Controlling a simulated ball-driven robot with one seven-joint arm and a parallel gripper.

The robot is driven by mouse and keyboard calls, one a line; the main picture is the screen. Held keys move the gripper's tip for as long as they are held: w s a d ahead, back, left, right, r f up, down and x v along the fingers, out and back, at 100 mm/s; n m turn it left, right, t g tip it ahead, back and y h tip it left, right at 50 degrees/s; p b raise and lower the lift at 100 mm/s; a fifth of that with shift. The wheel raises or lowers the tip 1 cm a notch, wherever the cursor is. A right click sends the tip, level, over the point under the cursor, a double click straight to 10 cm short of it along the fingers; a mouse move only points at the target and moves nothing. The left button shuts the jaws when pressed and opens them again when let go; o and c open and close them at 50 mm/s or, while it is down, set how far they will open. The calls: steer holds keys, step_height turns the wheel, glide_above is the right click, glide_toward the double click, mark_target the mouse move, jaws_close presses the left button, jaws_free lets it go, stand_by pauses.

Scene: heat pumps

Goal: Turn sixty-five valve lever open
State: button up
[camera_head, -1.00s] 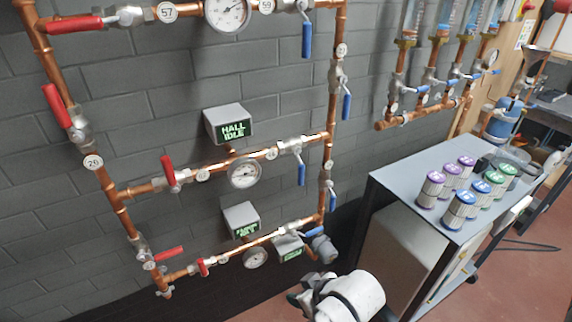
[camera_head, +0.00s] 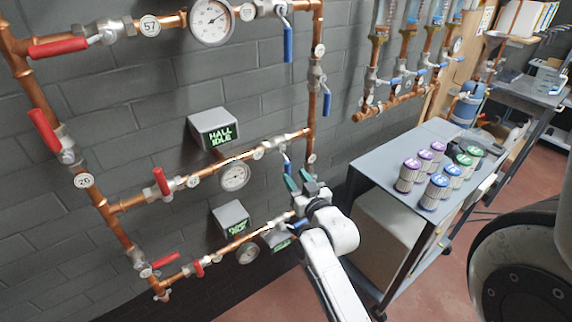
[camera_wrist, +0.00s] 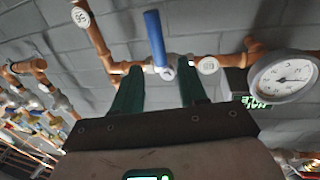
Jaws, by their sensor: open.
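A blue valve lever (camera_head: 287,162) hangs down from the right end of the middle copper pipe, partly hidden by my gripper. In the wrist view, which looks turned over, this blue lever (camera_wrist: 155,36) points up from its valve. My gripper (camera_head: 298,180) has green fingers and is close to this lever in the head view. In the wrist view my gripper (camera_wrist: 160,80) is open and empty, with the valve beyond and between its fingertips. I see no clear contact. The round tag (camera_wrist: 208,65) beside the valve is too blurred to read, so I cannot confirm sixty-five.
A gauge (camera_head: 236,176) and a red lever (camera_head: 161,181) sit further left on the same pipe. Another blue lever (camera_head: 326,104) hangs on the right vertical pipe. A lower display box (camera_head: 232,217) is near. A grey cart (camera_head: 378,174) with several labelled cans stands right.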

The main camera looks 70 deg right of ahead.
mark_target(289, 168)
steer(key=p+x, duration=0.1)
steer(key=x, duration=0.5)
steer(key=shift+w+d, duration=0.15)
steer(key=shift+w, duration=0.05)
steer(key=shift+c, duration=0.2)
jaws_close()
